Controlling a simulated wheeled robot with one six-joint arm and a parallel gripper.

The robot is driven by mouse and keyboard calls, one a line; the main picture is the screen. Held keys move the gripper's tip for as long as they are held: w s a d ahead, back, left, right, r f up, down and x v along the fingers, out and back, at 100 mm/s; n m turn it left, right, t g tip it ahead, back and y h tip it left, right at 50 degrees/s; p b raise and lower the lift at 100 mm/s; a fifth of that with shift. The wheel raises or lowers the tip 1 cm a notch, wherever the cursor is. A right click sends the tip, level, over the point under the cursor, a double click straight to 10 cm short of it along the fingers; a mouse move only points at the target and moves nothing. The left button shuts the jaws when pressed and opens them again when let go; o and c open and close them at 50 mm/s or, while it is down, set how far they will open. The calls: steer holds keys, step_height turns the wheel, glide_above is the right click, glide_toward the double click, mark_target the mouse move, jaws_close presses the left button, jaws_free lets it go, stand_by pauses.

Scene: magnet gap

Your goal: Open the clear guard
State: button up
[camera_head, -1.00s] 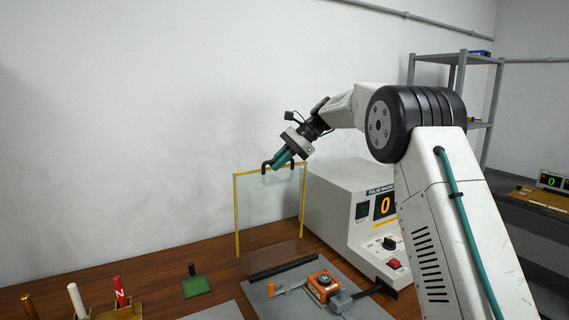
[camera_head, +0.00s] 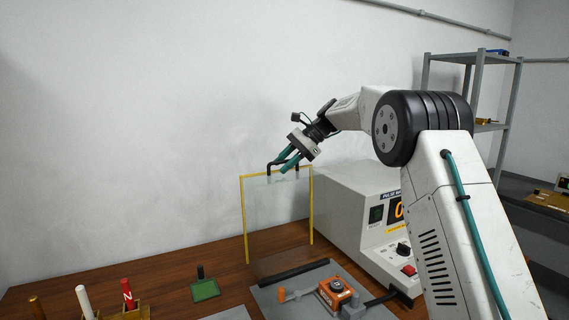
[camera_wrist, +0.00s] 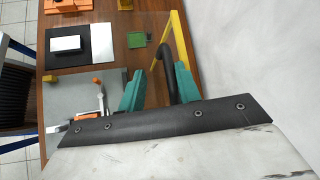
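The clear guard (camera_head: 278,215) is a see-through panel with a yellow frame, standing upright on the table in the head view. Its yellow edge (camera_wrist: 180,45) also shows in the wrist view. A black bar handle (camera_wrist: 163,60) sits at its top edge. My gripper (camera_head: 280,166) is at the top of the guard, with its two teal fingers spread apart. In the wrist view the handle lies between the open fingers of my gripper (camera_wrist: 160,88), nearer the right finger. Whether either finger touches it is not clear.
A white pulse machine (camera_head: 355,205) stands right of the guard. An orange device (camera_head: 337,292) lies on a grey plate in front. A green pad (camera_head: 205,290) and several upright rods, one of them red (camera_head: 127,293), are at the left. The wall is close behind.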

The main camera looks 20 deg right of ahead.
steer(key=v, duration=0.7)
steer(key=shift+d, duration=0.15)
steer(key=shift+d+r, duration=0.2)
steer(key=shift+r, duration=0.05)
